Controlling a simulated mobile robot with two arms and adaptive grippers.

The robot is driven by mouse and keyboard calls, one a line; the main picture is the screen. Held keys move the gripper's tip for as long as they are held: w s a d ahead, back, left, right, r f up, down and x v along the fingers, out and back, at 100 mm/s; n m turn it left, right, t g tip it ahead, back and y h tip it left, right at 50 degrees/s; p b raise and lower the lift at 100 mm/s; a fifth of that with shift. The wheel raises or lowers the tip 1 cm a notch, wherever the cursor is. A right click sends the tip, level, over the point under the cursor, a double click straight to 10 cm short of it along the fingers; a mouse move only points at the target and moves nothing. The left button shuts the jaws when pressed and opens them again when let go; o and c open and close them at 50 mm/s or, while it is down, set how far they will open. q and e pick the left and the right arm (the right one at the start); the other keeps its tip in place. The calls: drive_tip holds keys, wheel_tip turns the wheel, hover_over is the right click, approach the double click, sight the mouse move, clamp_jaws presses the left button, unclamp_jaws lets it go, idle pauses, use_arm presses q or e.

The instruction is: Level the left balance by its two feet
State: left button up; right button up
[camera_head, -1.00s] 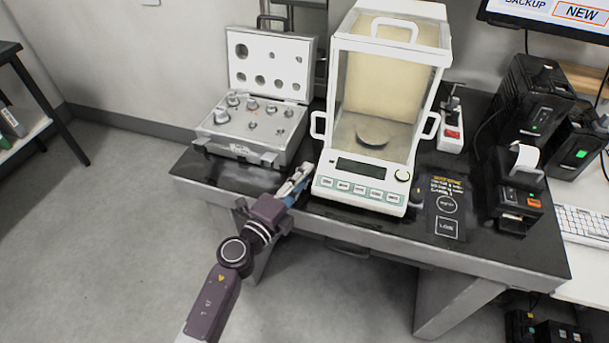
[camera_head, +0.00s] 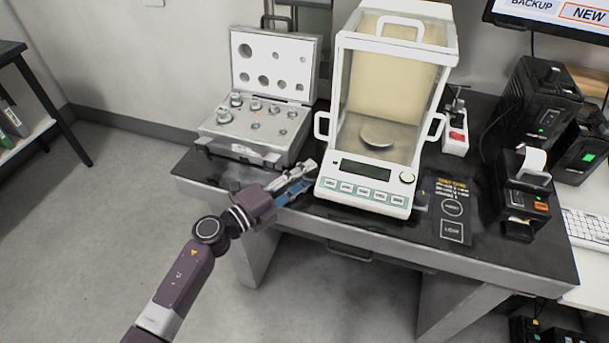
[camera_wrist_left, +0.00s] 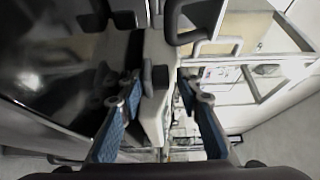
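The balance (camera_head: 362,184), a white unit with a glass draft shield and a dark display, stands on the dark table. My left gripper (camera_head: 308,174) is at its front left corner, low over the table. In the left wrist view the gripper (camera_wrist_left: 158,88) has its two blue-padded fingers spread apart. The balance's pale housing (camera_wrist_left: 153,112) and a small dark knob-like part (camera_wrist_left: 160,77) show between and beyond them. I cannot tell whether a finger touches it. A dark knob (camera_head: 421,197) sits by the front right corner. The left foot is not clear in the head view. My right gripper is not in view.
An open weight case (camera_head: 215,146) stands left of the balance, close to my left gripper. A black instruction card (camera_head: 452,188) lies to the right, then a small printer (camera_head: 520,198). The table's front edge (camera_head: 400,232) runs just before the balance.

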use_arm(q)
drive_tip(key=v, duration=1.2)
drive_tip(key=shift+r, duration=0.1)
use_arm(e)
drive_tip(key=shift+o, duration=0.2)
